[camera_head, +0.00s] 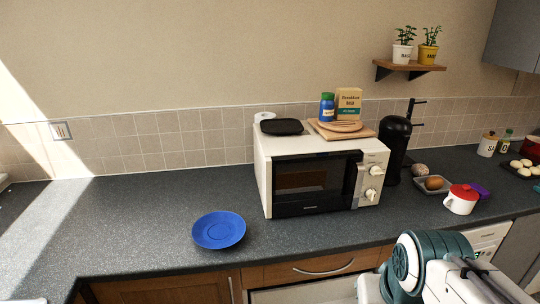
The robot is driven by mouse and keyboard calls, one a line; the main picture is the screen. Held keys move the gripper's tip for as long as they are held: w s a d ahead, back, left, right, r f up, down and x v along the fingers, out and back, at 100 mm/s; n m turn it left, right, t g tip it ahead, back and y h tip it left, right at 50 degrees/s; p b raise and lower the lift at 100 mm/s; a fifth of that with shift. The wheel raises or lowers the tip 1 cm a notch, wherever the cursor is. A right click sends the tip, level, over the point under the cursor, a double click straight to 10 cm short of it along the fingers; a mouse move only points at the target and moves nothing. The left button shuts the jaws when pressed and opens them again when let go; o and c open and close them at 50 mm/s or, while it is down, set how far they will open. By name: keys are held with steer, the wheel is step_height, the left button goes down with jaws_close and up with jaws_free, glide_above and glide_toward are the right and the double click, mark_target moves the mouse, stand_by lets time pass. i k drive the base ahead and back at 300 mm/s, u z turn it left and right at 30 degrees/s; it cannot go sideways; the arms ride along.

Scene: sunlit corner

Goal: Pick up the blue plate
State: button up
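The blue plate (218,231) lies flat on the dark speckled countertop, left of the microwave and close to the counter's front edge. It looks round and empty, with a shallow rim, and all of it is visible. Parts of my arm show at the lower right, in front of the counter and well apart from the plate. My gripper's fingers are not visible in this view.
A white microwave (318,175) stands right of the plate, with a black pan and boards on top. A black coffee machine (396,148), a grey tray (432,190) and a red-lidded white pot (461,201) stand further right. The counter (130,215) left of the plate is clear.

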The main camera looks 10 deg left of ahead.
mark_target(218, 230)
steer(key=z, duration=1.05)
steer(key=k, duration=0.55)
steer(key=u, duration=1.1)
